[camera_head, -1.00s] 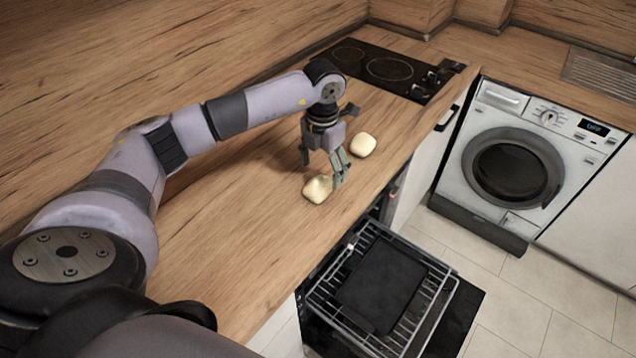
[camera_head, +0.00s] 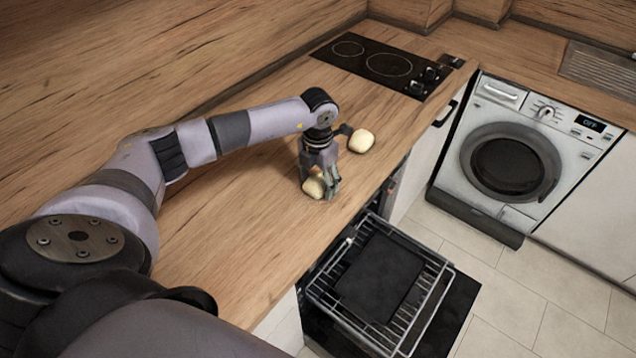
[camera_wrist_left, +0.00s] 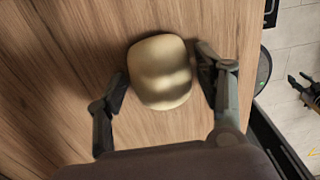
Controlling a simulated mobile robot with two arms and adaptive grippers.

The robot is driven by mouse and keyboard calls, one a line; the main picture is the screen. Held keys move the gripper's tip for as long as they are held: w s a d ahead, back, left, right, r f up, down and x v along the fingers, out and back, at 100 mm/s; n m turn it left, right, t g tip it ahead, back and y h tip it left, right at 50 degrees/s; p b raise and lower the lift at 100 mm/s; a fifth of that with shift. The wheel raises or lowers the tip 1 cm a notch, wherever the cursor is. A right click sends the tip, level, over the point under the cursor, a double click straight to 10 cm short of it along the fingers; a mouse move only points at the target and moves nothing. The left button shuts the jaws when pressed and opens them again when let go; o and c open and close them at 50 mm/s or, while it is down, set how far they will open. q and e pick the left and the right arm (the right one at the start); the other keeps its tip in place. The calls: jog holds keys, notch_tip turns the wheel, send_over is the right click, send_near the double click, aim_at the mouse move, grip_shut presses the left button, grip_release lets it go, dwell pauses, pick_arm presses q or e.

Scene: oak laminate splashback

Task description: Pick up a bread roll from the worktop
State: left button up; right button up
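Two pale bread rolls lie on the wooden worktop (camera_head: 225,240). The nearer roll (camera_head: 313,188) is at my left gripper (camera_head: 318,184), partly hidden by its fingers. The farther roll (camera_head: 361,141) lies beyond the gripper, towards the hob. In the left wrist view the nearer roll (camera_wrist_left: 160,72) sits between the two spread fingers of my left gripper (camera_wrist_left: 160,92). A gap shows at the left finger; the right finger is very close to the roll, and I cannot tell whether it touches.
A black hob (camera_head: 385,66) is set in the worktop at the back. Below the front edge, an open oven has its wire rack and a dark tray (camera_head: 381,278) out. A washing machine (camera_head: 512,165) stands at the right.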

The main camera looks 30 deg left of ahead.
pick_arm(q)
jog(key=c, duration=0.9)
jog(key=shift+r, duration=0.1)
